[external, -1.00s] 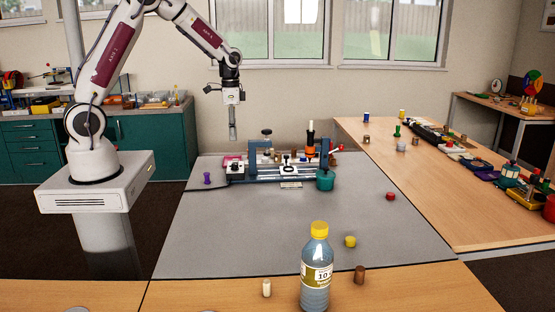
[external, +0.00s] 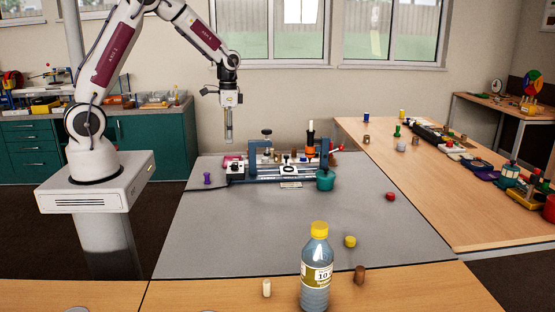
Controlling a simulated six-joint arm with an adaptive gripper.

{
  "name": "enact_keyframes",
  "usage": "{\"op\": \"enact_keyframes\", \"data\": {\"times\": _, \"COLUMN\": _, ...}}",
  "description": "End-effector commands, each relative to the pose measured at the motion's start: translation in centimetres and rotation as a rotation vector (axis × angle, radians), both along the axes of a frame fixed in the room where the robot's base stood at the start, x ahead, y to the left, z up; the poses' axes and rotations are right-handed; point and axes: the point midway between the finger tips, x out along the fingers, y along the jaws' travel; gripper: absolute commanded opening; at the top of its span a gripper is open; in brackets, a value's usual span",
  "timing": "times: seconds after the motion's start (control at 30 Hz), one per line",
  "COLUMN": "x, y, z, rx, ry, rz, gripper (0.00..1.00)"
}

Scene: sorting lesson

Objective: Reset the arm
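My gripper (external: 229,138) hangs from my arm, pointing down, above the back left part of the grey table mat (external: 300,230). It is up in the air, apart from everything on the table. Its fingers look close together, but they are too small to tell whether they are open or shut. I see no object clearly held in it. A blue-framed device (external: 255,158) with several small parts stands on the mat to the right of and below my gripper. A purple peg (external: 207,178) stands at the mat's left side.
A teal pot (external: 325,180) stands at the device's right end. A red piece (external: 390,196) and a yellow piece (external: 350,241) lie on the mat. A bottle (external: 315,270) with a yellow cap stands in front, between a cream peg (external: 266,288) and a brown peg (external: 360,274). The mat's middle is clear.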

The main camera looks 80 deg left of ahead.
Motion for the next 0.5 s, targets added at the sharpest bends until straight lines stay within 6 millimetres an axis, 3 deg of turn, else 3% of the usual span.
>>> {"op": "enact_keyframes", "data": {"times": 0.27, "x": -2.9, "y": -2.6, "z": 1.7, "rx": -0.003, "ry": 0.016, "rz": 0.082, "gripper": 0.27}}
{"op": "enact_keyframes", "data": {"times": 0.5, "x": -4.7, "y": -5.6, "z": 4.6, "rx": 0.012, "ry": -0.01, "rz": 0.11, "gripper": 0.27}}
